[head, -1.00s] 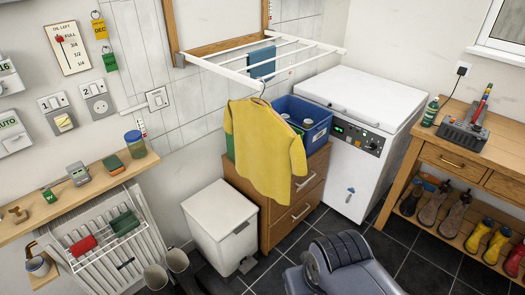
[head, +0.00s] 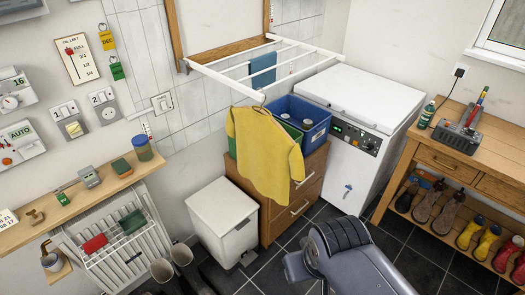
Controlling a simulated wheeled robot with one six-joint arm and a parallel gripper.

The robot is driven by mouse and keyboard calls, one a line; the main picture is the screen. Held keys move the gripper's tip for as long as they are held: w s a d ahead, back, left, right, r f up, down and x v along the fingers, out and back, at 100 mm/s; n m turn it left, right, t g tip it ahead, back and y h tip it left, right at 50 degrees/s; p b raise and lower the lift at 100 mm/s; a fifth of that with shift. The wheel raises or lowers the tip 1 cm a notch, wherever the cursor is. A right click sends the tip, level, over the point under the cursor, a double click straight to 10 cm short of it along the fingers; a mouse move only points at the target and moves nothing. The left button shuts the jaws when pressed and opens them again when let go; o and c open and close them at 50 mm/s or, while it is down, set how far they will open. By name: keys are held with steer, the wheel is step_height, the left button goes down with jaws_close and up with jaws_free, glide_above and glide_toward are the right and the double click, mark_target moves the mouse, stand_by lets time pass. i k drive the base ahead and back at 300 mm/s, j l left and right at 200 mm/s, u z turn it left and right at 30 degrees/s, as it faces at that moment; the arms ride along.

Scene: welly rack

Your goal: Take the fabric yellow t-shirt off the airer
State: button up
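The yellow t-shirt (head: 265,150) hangs from the front rail of the white wall airer (head: 225,82), on what looks like a hanger with its hook over the rail. It hangs in front of the wooden drawer unit and partly hides the blue crate. A blue cloth (head: 263,67) hangs further back on the airer. A grey-blue part of my arm shows at the bottom. My gripper cannot be made out in this view.
A blue crate (head: 312,113) with bottles stands on the drawer unit (head: 309,190). A white bin (head: 222,218) stands to its left and a white chest appliance (head: 362,103) to its right. A wooden bench (head: 476,140) with boots below is at right. Dark floor tiles (head: 405,255) are clear between.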

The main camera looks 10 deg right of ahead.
mark_target(267, 156)
steer(key=i+l+u, duration=0.1)
steer(key=l+u, duration=0.3)
steer(key=l, duration=0.3)
steer(key=l+u, duration=0.35)
steer(key=l, duration=0.4)
steer(key=k+l+u, duration=0.1)
steer(key=l+u, duration=0.3)
steer(key=l, duration=0.3)
